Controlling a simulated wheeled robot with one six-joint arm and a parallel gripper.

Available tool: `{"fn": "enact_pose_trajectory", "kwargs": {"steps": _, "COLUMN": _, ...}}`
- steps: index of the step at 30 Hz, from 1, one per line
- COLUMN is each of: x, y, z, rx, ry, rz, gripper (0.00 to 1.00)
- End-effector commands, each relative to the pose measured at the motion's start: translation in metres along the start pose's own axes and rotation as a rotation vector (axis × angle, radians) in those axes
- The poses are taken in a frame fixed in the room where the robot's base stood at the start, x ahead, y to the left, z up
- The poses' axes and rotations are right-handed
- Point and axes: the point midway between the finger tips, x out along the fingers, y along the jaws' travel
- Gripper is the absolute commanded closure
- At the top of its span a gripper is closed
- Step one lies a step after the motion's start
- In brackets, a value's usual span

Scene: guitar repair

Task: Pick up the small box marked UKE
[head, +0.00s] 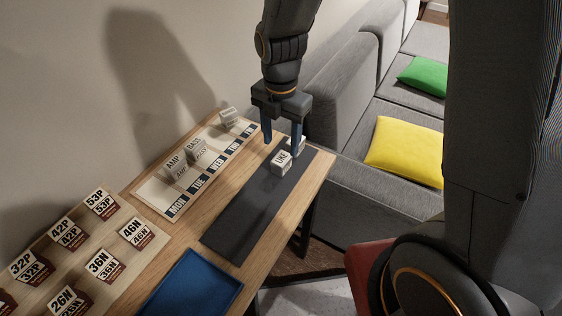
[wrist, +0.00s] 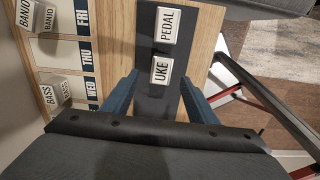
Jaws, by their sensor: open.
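The small white box marked UKE (head: 281,163) sits on the dark mat (head: 237,223) near the table's far end. In the wrist view the UKE box (wrist: 161,72) shows its label upward, with a second white box marked PEDAL (wrist: 167,29) just beyond it. My gripper (head: 282,146) is open and empty above the mat by the UKE box. In the wrist view its two blue fingers stand wide apart on either side of the mat, with the UKE box ahead between their lines. I cannot tell the exact height of the fingertips above the mat.
A weekday board (head: 178,207) beside the mat holds white boxes marked AMP (head: 174,163), BASS (head: 197,150) and BANJO (wrist: 27,12). A blue tray (head: 193,285) lies at the near end. A grey sofa (head: 345,113) stands beyond the table.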

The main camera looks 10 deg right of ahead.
Motion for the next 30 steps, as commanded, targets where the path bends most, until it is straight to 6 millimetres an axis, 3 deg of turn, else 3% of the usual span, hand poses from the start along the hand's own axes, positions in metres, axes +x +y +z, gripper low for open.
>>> {"fn": "enact_pose_trajectory", "kwargs": {"steps": 21, "x": 0.066, "y": -0.003, "z": -0.001, "rx": 0.005, "ry": 0.001, "rz": -0.001, "gripper": 0.47}}
{"fn": "enact_pose_trajectory", "kwargs": {"steps": 30, "x": 0.07, "y": -0.003, "z": -0.001, "rx": 0.005, "ry": 0.0, "rz": 0.0, "gripper": 0.47}}
